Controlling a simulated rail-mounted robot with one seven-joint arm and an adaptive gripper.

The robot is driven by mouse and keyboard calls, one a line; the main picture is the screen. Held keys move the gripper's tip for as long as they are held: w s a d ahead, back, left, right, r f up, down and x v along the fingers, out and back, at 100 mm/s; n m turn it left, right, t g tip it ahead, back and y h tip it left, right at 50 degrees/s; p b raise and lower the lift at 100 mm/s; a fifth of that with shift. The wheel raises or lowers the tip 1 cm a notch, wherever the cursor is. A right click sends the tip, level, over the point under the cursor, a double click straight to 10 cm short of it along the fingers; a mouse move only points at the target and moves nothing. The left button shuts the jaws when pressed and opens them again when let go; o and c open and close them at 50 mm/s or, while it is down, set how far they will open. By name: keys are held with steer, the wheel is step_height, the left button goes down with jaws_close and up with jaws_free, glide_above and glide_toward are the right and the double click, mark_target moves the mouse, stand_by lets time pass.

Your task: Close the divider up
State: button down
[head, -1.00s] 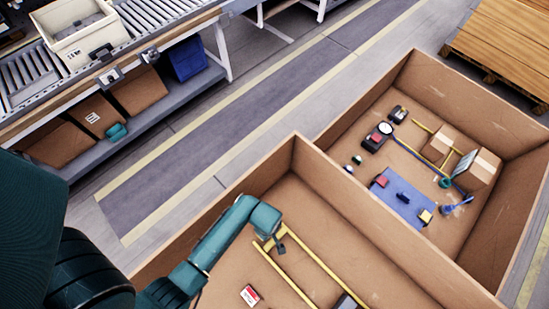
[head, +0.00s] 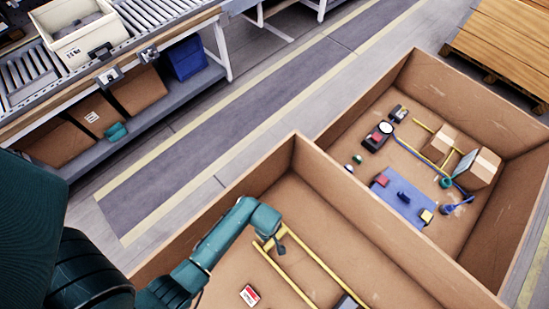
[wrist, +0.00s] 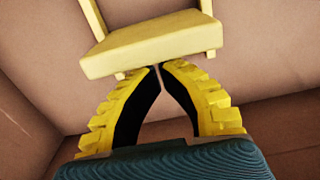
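A yellow frame with two long rails (head: 287,280) lies in the near bin and may be the divider. In the wrist view a flat yellow plate with posts (wrist: 150,42) crosses the top. My gripper (head: 282,246) is at the frame's far end in the head view. In the wrist view my gripper (wrist: 159,67) has its yellow, black-padded fingers converging, tips together at the plate's lower edge. I see nothing between them. I cannot tell whether the tips touch the plate.
Cardboard-coloured walls (head: 350,200) surround the near bin. The adjoining bin holds a blue mat (head: 402,196), boxes (head: 482,167) and small tools. A red-and-white item (head: 249,295) lies on the near bin's floor. A conveyor (head: 150,37) stands at upper left, with clear floor between.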

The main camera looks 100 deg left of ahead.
steer(key=shift+w, duration=0.1)
